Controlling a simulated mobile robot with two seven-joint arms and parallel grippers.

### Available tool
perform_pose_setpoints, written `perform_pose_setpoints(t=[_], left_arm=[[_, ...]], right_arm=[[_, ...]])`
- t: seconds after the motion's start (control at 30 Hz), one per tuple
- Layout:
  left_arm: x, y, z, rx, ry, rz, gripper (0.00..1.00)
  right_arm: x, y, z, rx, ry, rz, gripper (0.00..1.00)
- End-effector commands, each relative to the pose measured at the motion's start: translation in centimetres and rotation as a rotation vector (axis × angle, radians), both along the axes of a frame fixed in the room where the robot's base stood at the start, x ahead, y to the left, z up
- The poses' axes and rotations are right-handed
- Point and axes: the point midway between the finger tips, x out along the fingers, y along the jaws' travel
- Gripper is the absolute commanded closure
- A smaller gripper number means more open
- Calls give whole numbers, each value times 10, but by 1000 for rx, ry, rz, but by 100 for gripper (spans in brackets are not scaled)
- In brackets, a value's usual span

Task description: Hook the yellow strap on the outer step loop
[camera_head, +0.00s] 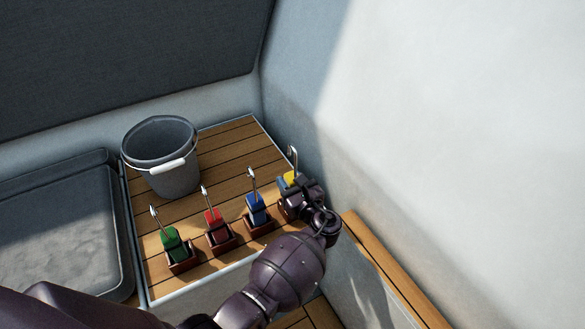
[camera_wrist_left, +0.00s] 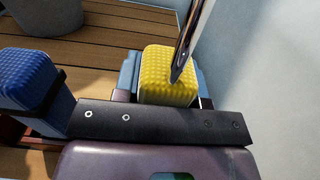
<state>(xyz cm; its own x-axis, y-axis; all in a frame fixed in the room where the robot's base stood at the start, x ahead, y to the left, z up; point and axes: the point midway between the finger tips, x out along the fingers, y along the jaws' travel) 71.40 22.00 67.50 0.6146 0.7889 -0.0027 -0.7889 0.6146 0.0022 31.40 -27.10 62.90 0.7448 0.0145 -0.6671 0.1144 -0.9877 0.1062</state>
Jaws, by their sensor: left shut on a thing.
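The yellow strap (camera_head: 289,177) is a folded, ribbed bundle with a metal hook standing up from it, at the right end of a row of straps on the wooden bench. In the left wrist view the yellow strap (camera_wrist_left: 168,75) sits between the fingers, with its metal hook (camera_wrist_left: 190,42) rising toward the top right. My left gripper (camera_head: 292,184) is shut on the yellow strap, and hides its lower part and any holder beneath. I cannot tell whether the strap is lifted. The outer step loop is not identifiable in view. My right gripper is not in view.
Blue (camera_head: 256,209), red (camera_head: 213,222) and green (camera_head: 170,244) hooked straps stand in brown holders to the left. A grey bucket (camera_head: 172,178) with a white handle stands behind them. A pale wall (camera_head: 430,120) rises close on the right, above a wooden ledge (camera_head: 385,262).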

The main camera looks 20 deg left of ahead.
Motion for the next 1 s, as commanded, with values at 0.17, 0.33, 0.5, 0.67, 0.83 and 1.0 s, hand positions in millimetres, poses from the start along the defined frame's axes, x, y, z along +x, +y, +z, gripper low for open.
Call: perform_pose_setpoints(t=[0.17, 0.33, 0.5, 0.67, 0.83, 1.0], left_arm=[[0, 0, -12, 2, -1, -1, 95], [1, 0, -12, 1, -5, -1, 95], [1, 0, -12, 1, -5, -1, 95], [0, 0, -15, 1, -2, 0, 57], [0, 0, -15, 0, -3, 0, 36], [0, 0, -15, 1, -2, 0, 36]], right_arm=[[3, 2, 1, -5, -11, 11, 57], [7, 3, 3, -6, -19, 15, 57], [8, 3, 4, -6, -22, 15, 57], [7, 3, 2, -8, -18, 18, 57], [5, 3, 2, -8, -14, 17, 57], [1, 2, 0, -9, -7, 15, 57]])
